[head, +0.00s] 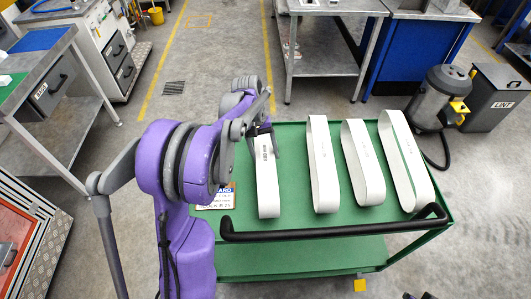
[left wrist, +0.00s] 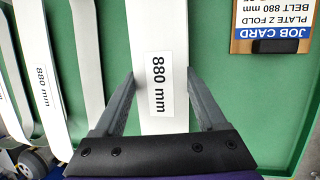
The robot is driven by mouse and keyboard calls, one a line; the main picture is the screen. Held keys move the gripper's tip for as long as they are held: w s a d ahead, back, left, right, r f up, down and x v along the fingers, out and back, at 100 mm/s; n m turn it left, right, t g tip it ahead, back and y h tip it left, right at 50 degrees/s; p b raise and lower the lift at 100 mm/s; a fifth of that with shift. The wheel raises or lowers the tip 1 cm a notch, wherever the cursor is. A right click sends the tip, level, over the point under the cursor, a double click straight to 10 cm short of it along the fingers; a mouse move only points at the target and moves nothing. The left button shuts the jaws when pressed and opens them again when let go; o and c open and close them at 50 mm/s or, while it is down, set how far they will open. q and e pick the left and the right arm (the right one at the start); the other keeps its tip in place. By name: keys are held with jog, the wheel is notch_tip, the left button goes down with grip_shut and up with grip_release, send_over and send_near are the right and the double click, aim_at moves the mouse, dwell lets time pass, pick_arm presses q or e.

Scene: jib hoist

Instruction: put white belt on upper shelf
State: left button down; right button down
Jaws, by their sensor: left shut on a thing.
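Several white belts stand as long loops on the green top of a trolley (head: 290,219). My left gripper (head: 262,130) is shut on the leftmost white belt (head: 267,190), near its far end. In the left wrist view the fingers (left wrist: 160,95) sit on both sides of this belt (left wrist: 158,25), whose label reads 880 mm. The belt appears to rest on the trolley top. Another belt (left wrist: 38,85), also labelled 880 mm, lies to the left in that view. Dark tips at the head view's bottom edge may be my right gripper (head: 418,296). I cannot tell which surface is the upper shelf.
A job card (left wrist: 270,28) reading belt 880 mm lies beside the held belt. Three more belts (head: 323,165) stand to its right. A black handle (head: 335,235) runs along the trolley's near edge. A grey workbench (head: 335,8) stands behind; a vacuum (head: 437,100) stands right.

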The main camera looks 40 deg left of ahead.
pick_arm(q)
jog(key=shift+f, duration=0.2)
grip_release()
jog(key=shift+r, duration=0.1)
jog(key=v, duration=1.2)
